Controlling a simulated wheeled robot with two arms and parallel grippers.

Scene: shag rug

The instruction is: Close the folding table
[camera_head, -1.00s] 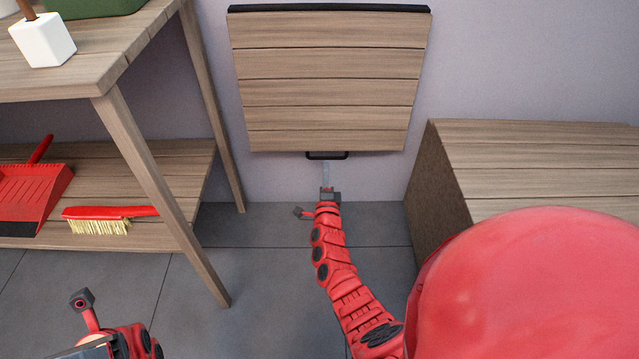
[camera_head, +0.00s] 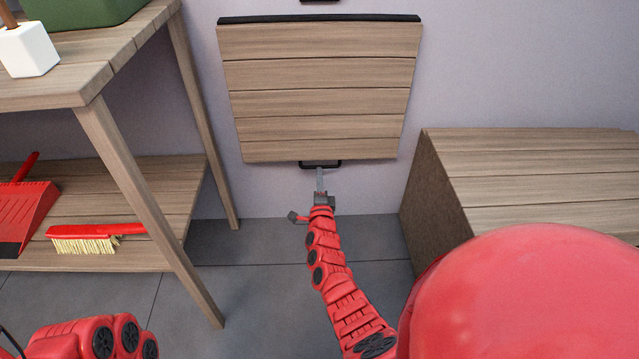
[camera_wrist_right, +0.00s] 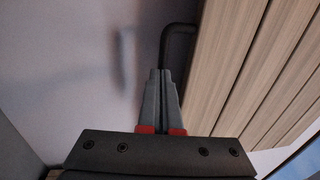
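The folding table (camera_head: 318,95) is a wooden slatted panel on the wall, with a dark strip along its top edge. It hangs down, close to the wall. A black handle (camera_head: 335,164) is at its lower edge; it also shows in the right wrist view (camera_wrist_right: 178,30), beside the panel (camera_wrist_right: 265,70). My right gripper (camera_head: 319,170) is at the handle from below. In the right wrist view its fingers (camera_wrist_right: 161,75) are close together, with the handle's bar running into their tips. My left gripper is out of view; only my red left arm shows at lower left.
A wooden shelf table (camera_head: 90,80) stands at left, holding a white pot (camera_head: 28,50) and a green box (camera_head: 85,12). A red dustpan (camera_head: 25,215) and brush (camera_head: 95,235) lie on its lower shelf. A wooden box (camera_head: 530,165) is at right. Grey floor lies between.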

